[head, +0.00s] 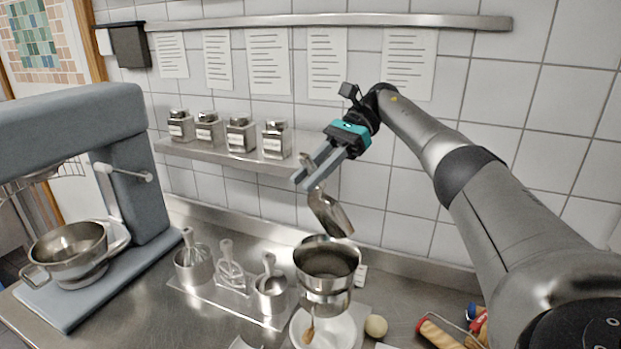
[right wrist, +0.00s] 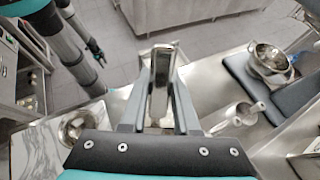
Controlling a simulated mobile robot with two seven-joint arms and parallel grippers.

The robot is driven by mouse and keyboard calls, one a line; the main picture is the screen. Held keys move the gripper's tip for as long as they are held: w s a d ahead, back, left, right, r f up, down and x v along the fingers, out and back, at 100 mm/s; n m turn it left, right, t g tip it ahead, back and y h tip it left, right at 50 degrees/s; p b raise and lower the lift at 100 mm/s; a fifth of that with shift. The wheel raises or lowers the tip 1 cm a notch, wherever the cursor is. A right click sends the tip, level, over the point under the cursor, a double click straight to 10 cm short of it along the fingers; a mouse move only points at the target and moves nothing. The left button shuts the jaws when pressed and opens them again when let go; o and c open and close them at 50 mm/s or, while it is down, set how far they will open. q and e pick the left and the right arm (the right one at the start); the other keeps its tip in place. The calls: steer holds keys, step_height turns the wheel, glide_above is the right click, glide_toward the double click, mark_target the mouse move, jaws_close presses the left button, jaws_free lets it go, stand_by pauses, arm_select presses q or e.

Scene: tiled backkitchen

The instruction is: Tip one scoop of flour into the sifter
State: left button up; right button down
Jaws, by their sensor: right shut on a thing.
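My right gripper (head: 308,178) is shut on the handle of a metal scoop (head: 330,213). The scoop hangs steeply tilted, its mouth end down and to the right, above the sifter and apart from it. It also shows between the fingers in the right wrist view (right wrist: 160,85). The sifter (head: 327,282) is an upright, open metal cup over a white bowl (head: 342,330). I cannot make out flour in the scoop or sifter. In the right wrist view, a teal-marked gripper at upper left, my left one (right wrist: 97,54), is small; its jaws are unclear.
A stand mixer (head: 75,130) with a metal bowl (head: 70,246) stands at left. Several metal cups and tools sit on a tray (head: 220,300) left of the sifter. A jar shelf (head: 215,153) is behind. A roller (head: 440,334) and round ball (head: 376,326) lie at right.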

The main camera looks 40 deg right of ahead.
mark_target(309, 156)
step_height(309, 156, up, 4)
steer(key=h, duration=0.5)
steer(key=shift+r, duration=0.15)
steer(key=a+h, duration=0.1)
steer(key=s+a+r+h, duration=0.1)
steer(key=h, duration=0.1)
steer(key=s+a+h, duration=0.1)
steer(key=a, duration=0.1)
steer(key=shift+r+h, duration=0.3)
steer(key=shift+h, duration=0.1)
steer(key=shift+s+a+r+h, duration=0.15)
steer(key=shift+s+a+h, duration=0.25)
steer(key=shift+a+h, duration=0.4)
steer(key=shift+d, duration=0.15)
